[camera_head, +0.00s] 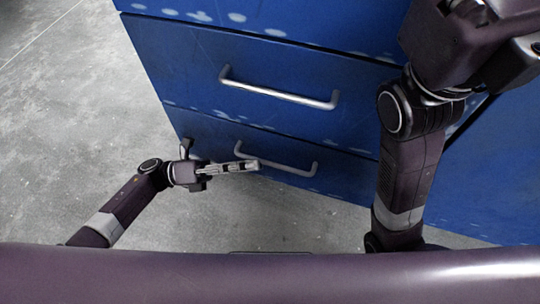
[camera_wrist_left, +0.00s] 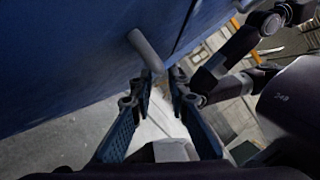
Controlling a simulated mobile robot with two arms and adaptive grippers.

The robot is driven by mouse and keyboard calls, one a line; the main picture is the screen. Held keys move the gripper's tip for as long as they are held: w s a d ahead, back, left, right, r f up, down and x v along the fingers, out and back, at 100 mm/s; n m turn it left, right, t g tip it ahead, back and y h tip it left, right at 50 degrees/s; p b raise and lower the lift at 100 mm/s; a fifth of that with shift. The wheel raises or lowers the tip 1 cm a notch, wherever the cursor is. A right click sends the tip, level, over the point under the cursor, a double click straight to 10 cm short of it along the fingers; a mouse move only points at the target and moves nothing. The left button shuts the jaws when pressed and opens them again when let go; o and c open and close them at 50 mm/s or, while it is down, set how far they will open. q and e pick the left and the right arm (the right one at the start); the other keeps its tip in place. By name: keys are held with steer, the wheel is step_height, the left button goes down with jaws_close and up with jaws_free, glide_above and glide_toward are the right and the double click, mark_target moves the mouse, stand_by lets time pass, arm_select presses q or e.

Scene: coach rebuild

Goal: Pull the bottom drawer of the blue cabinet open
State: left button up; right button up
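The blue cabinet (camera_head: 185,60) fills the upper middle of the head view. Its bottom drawer (camera_head: 225,142) looks shut, flush with the front. The grey bar handle (camera_head: 290,168) of that drawer shows, its left part close to my left gripper. My left gripper (camera_head: 250,165) points right, at the left part of this handle. In the left wrist view, its two fingers (camera_wrist_left: 160,82) stand apart, and the handle (camera_wrist_left: 146,50) comes down to the gap at the fingertips. I cannot tell whether they touch it. My right gripper is not in view.
A higher drawer with a silver handle (camera_head: 278,93) is above the bottom one. My right arm stands in front of the cabinet's right side. Bare grey concrete floor (camera_head: 75,115) lies to the left and in front of the cabinet.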

mark_target(270, 162)
arm_select(q)
steer(key=x, duration=0.5)
steer(key=shift+b, duration=0.35)
jaws_close()
